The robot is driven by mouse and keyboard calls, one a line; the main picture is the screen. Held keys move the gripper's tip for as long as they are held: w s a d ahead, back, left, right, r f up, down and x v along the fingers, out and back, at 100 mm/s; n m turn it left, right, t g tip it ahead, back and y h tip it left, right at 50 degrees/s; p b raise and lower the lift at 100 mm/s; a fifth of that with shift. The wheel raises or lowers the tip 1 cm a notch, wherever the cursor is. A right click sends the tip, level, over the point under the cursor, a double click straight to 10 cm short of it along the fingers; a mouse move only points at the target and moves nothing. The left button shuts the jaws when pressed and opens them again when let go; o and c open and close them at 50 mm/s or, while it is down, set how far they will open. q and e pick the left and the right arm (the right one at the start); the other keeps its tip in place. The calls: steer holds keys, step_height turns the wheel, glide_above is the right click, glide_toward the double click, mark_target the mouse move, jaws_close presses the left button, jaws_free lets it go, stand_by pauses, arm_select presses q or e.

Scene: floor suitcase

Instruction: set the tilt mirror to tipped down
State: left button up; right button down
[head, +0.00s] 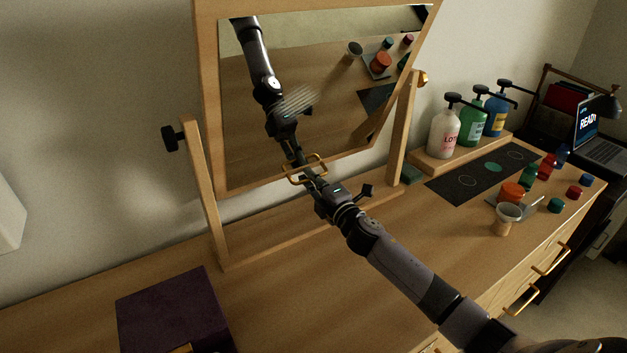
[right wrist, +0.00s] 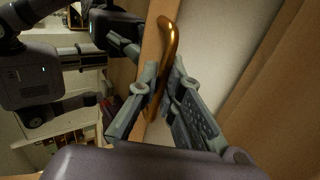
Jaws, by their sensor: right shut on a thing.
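The tilt mirror (head: 290,110) stands at the back of the wooden dresser, its wood frame hung between two posts. A black knob (head: 174,138) is on its left post. A brass handle (head: 303,172) sits on the bottom rail of the frame; it also shows in the right wrist view (right wrist: 170,48). My right gripper (head: 312,178) reaches in from the lower right and is shut on the brass handle, its fingers (right wrist: 160,88) on either side of the bar. The glass reflects my right arm and the dresser top. My left gripper is not in view.
A purple box (head: 172,312) lies at front left. Pump bottles (head: 445,135) stand on a wooden riser (head: 427,160) at the right. A dark mat (head: 478,178), a cup (head: 507,218), several small jars (head: 555,205) and a laptop (head: 592,135) are farther right. The dresser's middle is clear.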

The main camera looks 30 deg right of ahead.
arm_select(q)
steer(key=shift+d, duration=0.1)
arm_select(e)
steer(key=shift+r, duration=0.1)
steer(key=c, duration=2)
jaws_free()
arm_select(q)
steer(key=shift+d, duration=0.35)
arm_select(e)
steer(key=shift+s, duration=0.15)
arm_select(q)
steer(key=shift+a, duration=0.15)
arm_select(e)
steer(key=s, duration=0.7)
steer(key=s+d, duration=0.1)
steer(key=s, duration=0.3)
steer(key=shift+s+f, duration=0.3)
steer(key=shift+f, duration=0.1)
